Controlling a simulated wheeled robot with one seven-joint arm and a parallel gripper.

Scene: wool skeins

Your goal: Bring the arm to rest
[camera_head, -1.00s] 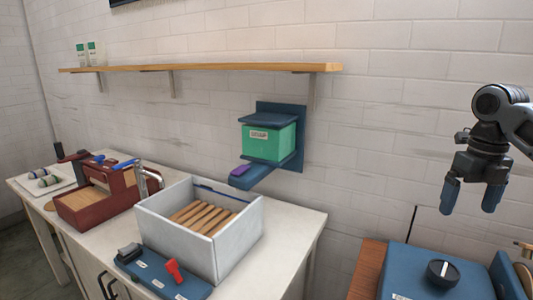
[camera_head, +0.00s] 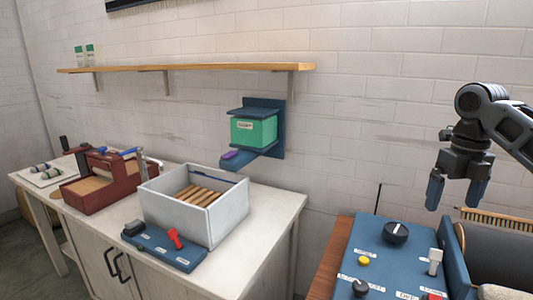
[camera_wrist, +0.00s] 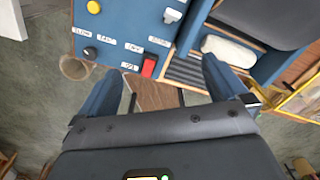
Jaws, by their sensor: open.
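My gripper (camera_head: 455,192) hangs at the right in the head view, pointing down, with its two blue fingers apart and nothing between them. It is in the air above and behind the blue control panel (camera_head: 374,240). In the wrist view the open fingers (camera_wrist: 160,92) frame a strip of wood and grey floor, with the panel (camera_wrist: 115,20) beyond them. No object touches the fingers.
The panel carries a black knob (camera_head: 396,233), a yellow button (camera_head: 363,260) and a lever (camera_head: 434,262). A dark drum (camera_head: 505,255) stands beside it. At left, a white counter holds a grey box (camera_head: 215,221) of wooden bars. A shelf (camera_head: 190,68) and green dispenser (camera_head: 254,131) are on the wall.

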